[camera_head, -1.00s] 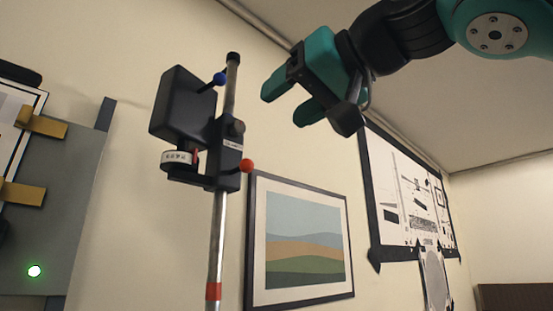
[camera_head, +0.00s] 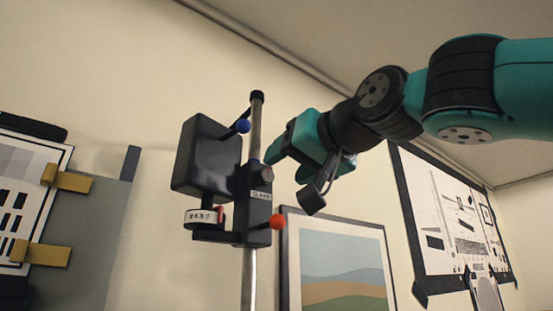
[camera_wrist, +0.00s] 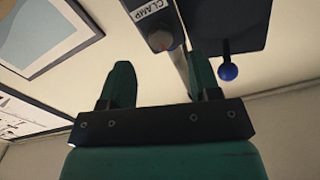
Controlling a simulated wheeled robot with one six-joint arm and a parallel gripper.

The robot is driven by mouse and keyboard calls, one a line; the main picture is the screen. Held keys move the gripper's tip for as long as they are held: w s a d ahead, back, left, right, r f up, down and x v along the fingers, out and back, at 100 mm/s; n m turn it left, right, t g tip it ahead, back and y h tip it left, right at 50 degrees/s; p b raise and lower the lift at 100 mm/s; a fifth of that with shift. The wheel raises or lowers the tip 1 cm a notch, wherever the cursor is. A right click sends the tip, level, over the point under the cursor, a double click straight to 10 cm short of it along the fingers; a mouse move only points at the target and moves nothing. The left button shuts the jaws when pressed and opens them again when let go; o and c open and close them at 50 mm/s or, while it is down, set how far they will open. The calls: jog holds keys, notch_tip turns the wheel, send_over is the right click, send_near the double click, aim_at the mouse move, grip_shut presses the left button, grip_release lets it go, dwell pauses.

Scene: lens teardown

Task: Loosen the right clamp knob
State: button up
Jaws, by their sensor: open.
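The clamp (camera_head: 254,215) is a black block on a vertical metal pole, with a white CLAMP label that also shows in the wrist view (camera_wrist: 150,9). A small round grey-brown knob (camera_head: 268,171) is on the clamp's right side, above the label. In the wrist view the knob (camera_wrist: 160,41) lies ahead of the fingertips, between their lines, and not between the fingers. My gripper (camera_head: 286,166) is open and empty, just right of the knob. The wrist view shows its two teal fingers (camera_wrist: 161,78) apart. The exact gap to the knob is unclear.
A black box (camera_head: 206,160) and a white numbered dial (camera_head: 203,216) are left of the pole (camera_head: 255,130). A blue ball lever (camera_head: 243,126) is above the knob, an orange ball lever (camera_head: 277,221) below. A framed picture (camera_head: 340,265) hangs behind.

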aim_at(270, 176)
jog(key=p+x, duration=0.1)
jog(key=x, duration=0.4)
jog(key=shift+w+a+p, duration=0.1)
jog(key=shift+w+p, duration=0.05)
jog(key=shift+p, duration=0.2)
jog(key=c, duration=0.9)
